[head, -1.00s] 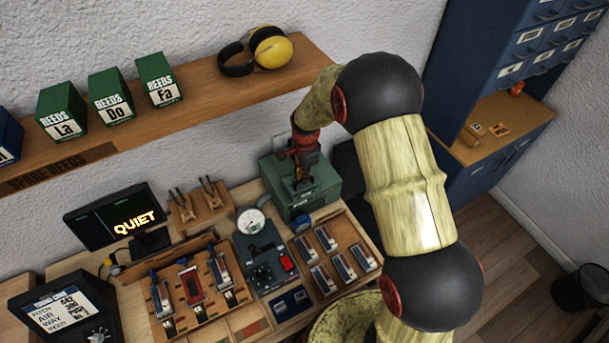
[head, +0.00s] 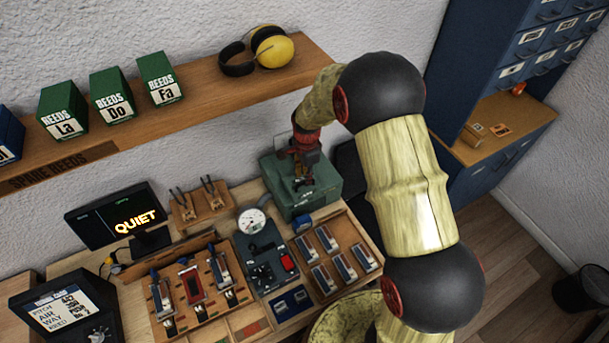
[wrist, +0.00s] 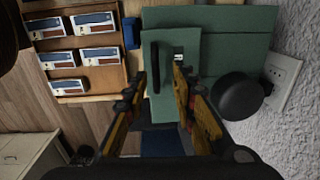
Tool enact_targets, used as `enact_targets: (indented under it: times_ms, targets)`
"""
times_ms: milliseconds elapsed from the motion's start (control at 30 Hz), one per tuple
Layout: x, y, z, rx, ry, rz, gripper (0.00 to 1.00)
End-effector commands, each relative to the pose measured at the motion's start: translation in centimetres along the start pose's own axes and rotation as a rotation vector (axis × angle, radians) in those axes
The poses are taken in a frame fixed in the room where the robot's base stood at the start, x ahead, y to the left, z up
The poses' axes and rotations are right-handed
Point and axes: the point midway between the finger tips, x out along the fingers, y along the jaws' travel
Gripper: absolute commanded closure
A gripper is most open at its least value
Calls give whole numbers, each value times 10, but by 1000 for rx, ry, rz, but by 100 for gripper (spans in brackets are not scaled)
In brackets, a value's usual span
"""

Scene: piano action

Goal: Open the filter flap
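The green box (head: 318,190) stands at the back right of the workbench, and in the wrist view (wrist: 235,60) it fills the upper middle. A lighter green panel, seemingly the filter flap (wrist: 188,92), lies on it with a dark bar handle (wrist: 155,68) and a small pale label. I cannot tell whether the flap is raised. My gripper (head: 303,184) is over the box. In the wrist view its yellow and black fingers (wrist: 158,76) are apart, on either side of the handle in the picture. Contact is not clear.
A shelf (head: 215,90) with reed boxes and yellow earmuffs (head: 270,46) runs above the bench. A wooden tray (head: 352,250) of reed blocks lies in front of the box. A round dark object (wrist: 238,96) and a wall socket (wrist: 281,74) are beside it.

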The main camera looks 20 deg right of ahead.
Motion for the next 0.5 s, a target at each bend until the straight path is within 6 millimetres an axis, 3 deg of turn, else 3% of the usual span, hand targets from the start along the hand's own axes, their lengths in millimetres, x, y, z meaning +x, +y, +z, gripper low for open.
enact_targets:
  times_ms: [500]
  targets:
    - [-92,-1,0,0,1,-4,74]
